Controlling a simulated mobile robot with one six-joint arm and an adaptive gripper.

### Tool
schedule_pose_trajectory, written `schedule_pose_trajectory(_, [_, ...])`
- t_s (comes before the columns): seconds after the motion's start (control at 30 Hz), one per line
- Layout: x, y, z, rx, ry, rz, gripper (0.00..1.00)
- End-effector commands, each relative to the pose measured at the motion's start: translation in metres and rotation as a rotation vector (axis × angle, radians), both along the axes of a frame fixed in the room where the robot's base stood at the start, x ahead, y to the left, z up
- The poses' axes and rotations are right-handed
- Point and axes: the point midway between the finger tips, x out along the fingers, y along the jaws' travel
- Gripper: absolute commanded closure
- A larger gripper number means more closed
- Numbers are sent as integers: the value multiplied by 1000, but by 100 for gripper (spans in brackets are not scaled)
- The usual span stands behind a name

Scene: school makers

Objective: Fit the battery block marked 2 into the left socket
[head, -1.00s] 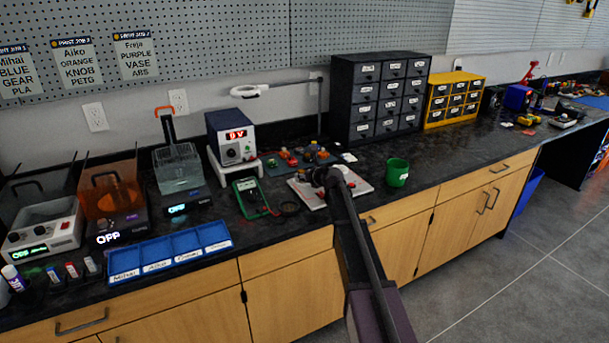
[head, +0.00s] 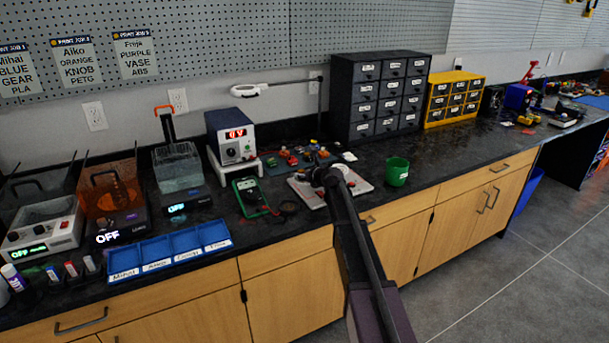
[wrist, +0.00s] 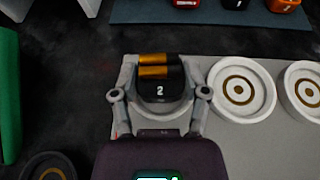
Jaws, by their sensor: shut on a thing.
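The battery block marked 2 (wrist: 159,92) is black with two copper-coloured bands on top. My gripper (wrist: 159,80) is shut on it, one finger on each side. The block is over the left part of the pale grey board (wrist: 240,150) in the wrist view. Two white round sockets with gold rings lie to its right, a nearer one (wrist: 241,90) and one at the picture's edge (wrist: 305,90). What is under the block is hidden, and I cannot tell if it is seated. In the head view my gripper (head: 322,176) is over the board (head: 300,188), mostly hiding the block.
A green multimeter (head: 250,196) lies left of the board, and a green cup (head: 397,172) stands right of it. A power supply (head: 236,140) stands behind to the left. Small coloured blocks lie on a mat (wrist: 210,14) beyond the board.

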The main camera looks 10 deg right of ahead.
Motion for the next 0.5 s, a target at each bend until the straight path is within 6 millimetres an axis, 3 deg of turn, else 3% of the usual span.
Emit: schedule_pose_trajectory(0.5, [0,0,-8,0,0,0,90])
